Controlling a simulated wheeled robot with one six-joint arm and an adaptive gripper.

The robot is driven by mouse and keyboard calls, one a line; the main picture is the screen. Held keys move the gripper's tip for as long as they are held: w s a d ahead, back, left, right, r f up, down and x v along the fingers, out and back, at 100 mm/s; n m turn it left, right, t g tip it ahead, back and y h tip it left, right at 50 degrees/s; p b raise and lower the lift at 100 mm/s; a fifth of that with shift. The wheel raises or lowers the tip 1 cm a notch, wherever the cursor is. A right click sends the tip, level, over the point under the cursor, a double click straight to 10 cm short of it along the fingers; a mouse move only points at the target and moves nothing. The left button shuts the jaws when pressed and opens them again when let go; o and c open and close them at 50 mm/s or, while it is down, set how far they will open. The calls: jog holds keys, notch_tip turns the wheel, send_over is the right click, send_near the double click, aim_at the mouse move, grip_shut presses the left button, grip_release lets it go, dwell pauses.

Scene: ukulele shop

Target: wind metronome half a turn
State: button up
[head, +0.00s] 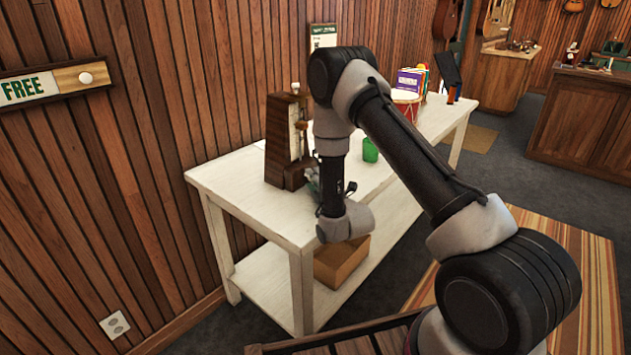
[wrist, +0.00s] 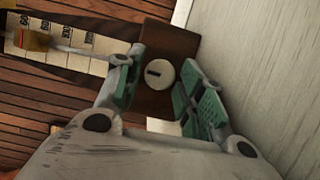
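The metronome (head: 279,140) is a dark wooden pyramid with a pale scale strip, upright on the near end of the white table. My arm hides part of its right side in the head view. In the wrist view its wooden base shows close up, with a round pale winding key (wrist: 160,74) that has a dark slot. My gripper (wrist: 160,88) is open, with green-padded fingers on either side of the key and a visible gap to it. A yellowish weight (wrist: 32,39) on a rod shows by the numbered scale at the upper left.
The white table (head: 232,180) has a lower shelf with a cardboard box (head: 340,262). A wood-panelled wall with a FREE sign (head: 24,89) runs behind.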

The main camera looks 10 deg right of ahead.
jog(key=shift+c, duration=0.3)
jog(key=c, duration=0.7)
